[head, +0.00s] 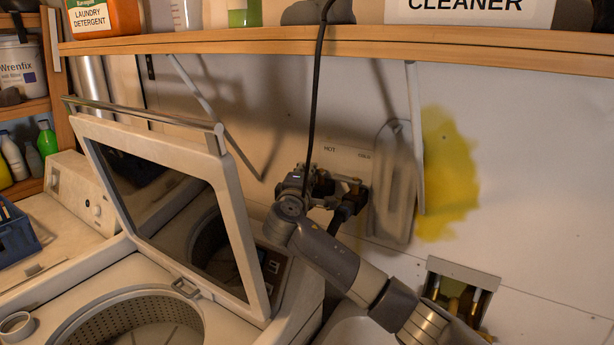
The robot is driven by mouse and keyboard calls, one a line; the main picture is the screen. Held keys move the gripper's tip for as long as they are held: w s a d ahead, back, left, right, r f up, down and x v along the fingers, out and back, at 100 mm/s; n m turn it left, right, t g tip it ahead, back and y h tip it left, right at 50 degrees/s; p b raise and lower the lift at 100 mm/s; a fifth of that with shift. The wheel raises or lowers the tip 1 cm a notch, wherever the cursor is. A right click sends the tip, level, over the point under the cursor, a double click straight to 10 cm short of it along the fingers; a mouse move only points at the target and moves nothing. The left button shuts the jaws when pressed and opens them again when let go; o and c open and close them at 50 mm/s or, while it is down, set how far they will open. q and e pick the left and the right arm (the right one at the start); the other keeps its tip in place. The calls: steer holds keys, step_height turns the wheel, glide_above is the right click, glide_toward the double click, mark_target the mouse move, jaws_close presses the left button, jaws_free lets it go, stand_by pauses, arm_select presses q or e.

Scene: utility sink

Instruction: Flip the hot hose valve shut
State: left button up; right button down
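The wall valve fitting (353,187) sits under the printed words HOT and COLD, in the middle of the head view. Brass and dark parts show on its right side, below COLD. My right arm comes in from the lower right, and my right gripper (308,180) is at the fitting's left side, below HOT. It covers the hot valve, so I cannot make out the valve's handle or its position. The fingers blend with the dark fitting; I cannot tell whether they are open, shut or touching it. My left gripper is not in view.
A washer with its lid (180,210) raised stands at the left. A wooden shelf (400,42) crosses above the fitting. A black cord (314,90) hangs down to my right gripper. An iron-shaped grey object (393,190) hangs right of the fitting. A recessed box (487,283) is lower right.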

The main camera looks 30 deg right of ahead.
steer(key=c, duration=2)
jaws_free()
steer(key=v, duration=1.2)
